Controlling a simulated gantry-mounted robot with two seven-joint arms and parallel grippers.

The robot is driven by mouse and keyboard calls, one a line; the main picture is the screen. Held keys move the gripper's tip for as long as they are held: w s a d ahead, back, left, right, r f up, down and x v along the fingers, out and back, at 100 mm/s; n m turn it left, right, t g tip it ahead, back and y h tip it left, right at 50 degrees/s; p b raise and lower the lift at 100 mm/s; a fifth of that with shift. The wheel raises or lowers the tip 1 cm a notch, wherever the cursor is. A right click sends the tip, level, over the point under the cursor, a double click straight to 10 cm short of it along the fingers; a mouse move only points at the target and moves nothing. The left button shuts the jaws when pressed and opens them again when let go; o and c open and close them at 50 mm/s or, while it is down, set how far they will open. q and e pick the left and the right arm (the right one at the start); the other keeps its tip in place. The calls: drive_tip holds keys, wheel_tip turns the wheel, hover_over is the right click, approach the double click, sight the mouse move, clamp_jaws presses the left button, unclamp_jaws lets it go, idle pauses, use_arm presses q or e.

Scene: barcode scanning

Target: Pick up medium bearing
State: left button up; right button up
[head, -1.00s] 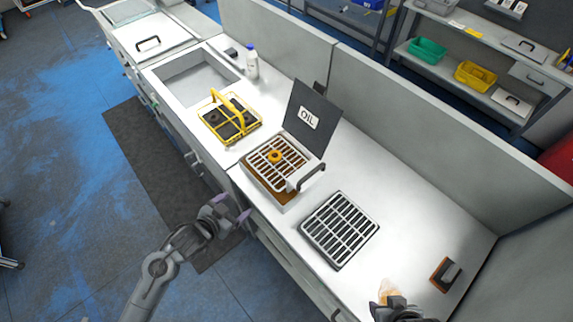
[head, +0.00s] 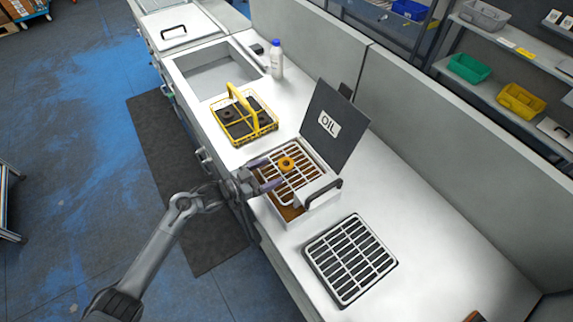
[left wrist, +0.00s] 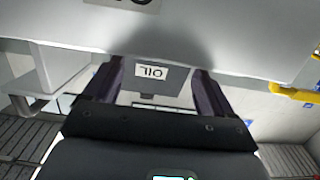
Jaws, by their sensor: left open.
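An orange ring-shaped bearing (head: 287,163) lies on the white grate of the oil box (head: 322,198), whose dark lid marked OIL (head: 331,124) stands open. A dark ring (head: 228,113) sits in the yellow basket (head: 273,127); I cannot tell which ring is the medium one. My left gripper (head: 270,174) is open and empty at the left edge of the oil box, its fingers pointing toward the orange bearing. In the left wrist view the two purple-dark fingers (left wrist: 157,68) are apart, with the OIL label (left wrist: 150,71) between them. My right gripper is out of view.
A slatted rack (head: 349,257) lies on the white counter right of the oil box. A white bottle (head: 276,60) stands behind the basket, near the sink (head: 215,75). A grey partition (head: 450,170) runs along the back. The counter right of the rack is mostly clear.

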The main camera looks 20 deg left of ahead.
sight(282, 165)
use_arm(q)
drive_tip(key=shift+x, duration=2.65)
drive_tip(key=shift+w+r, duration=0.1)
drive_tip(key=shift+a, duration=0.1)
drive_tip(key=c, duration=1.2)
